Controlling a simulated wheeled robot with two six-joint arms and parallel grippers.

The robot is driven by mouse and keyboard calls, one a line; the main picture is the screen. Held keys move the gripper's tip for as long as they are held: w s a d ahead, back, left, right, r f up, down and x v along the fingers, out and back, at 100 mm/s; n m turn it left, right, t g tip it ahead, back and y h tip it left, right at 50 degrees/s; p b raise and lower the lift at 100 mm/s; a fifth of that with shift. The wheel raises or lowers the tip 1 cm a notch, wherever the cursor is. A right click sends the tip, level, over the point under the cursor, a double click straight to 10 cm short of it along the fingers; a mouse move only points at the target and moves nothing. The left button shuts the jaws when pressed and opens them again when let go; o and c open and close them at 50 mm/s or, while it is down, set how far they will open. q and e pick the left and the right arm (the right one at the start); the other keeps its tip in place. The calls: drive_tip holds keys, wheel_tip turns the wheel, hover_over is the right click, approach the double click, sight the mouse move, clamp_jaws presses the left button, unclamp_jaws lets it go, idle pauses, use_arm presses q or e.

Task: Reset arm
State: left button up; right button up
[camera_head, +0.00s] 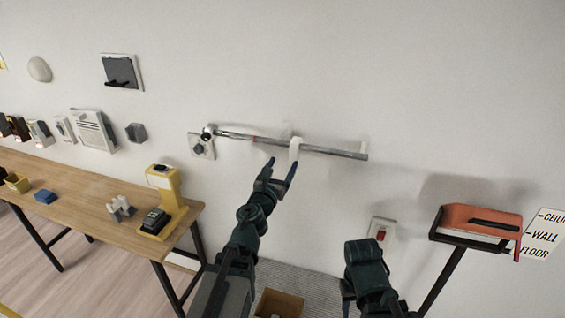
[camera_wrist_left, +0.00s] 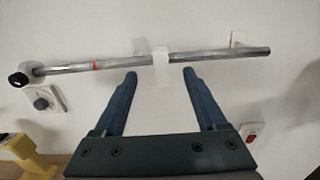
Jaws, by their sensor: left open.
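My left gripper (camera_head: 280,170) is open and empty, its two fingers spread just below a metal rod on the wall. In the left wrist view the fingers of this gripper (camera_wrist_left: 160,88) point up at the rod (camera_wrist_left: 205,58), with a white holder (camera_wrist_left: 161,65) between the fingertips in the picture. In the head view the rod (camera_head: 335,152) runs nearly level along the wall, and the white holder (camera_head: 295,147) sits at its middle. I cannot tell whether the fingers touch anything. My right arm shows at lower right; its fingertips are not clearly visible.
A wooden table (camera_head: 75,185) stands at left with a yellow device (camera_head: 165,190) on it. A wall plate with a knob (camera_head: 200,146) is at the rod's left end. A red switch (camera_head: 381,234) and an orange item on a stand (camera_head: 480,222) are at right. A box (camera_head: 279,305) lies below.

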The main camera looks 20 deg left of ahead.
idle(0.4)
use_arm(q)
drive_tip(key=s+f+n+g+y+b, duration=0.2)
drive_tip(key=f+n+g+y, duration=0.15)
drive_tip(key=f+n, duration=0.55)
drive_tip(key=s+f+n+g+y+b, duration=0.15)
drive_tip(key=s+f+n+g, duration=0.35)
drive_tip(key=n, duration=0.7)
drive_tip(key=s+d+f+n+g+h+b, duration=0.1)
drive_tip(key=s+d+f+n+g, duration=0.4)
drive_tip(key=s+d+f, duration=0.2)
drive_tip(key=s+d+f+n+g+h+b, duration=0.1)
drive_tip(key=s+d+f+n+g, duration=0.4)
drive_tip(key=s, duration=0.6)
wheel_tip(320, 180, down, 3)
drive_tip(key=d+n+h, duration=0.1)
drive_tip(key=d, duration=0.2)
drive_tip(key=shift+s+r+n, duration=0.2)
drive_tip(key=shift+s+n, duration=0.05)
drive_tip(key=shift+n, duration=0.05)
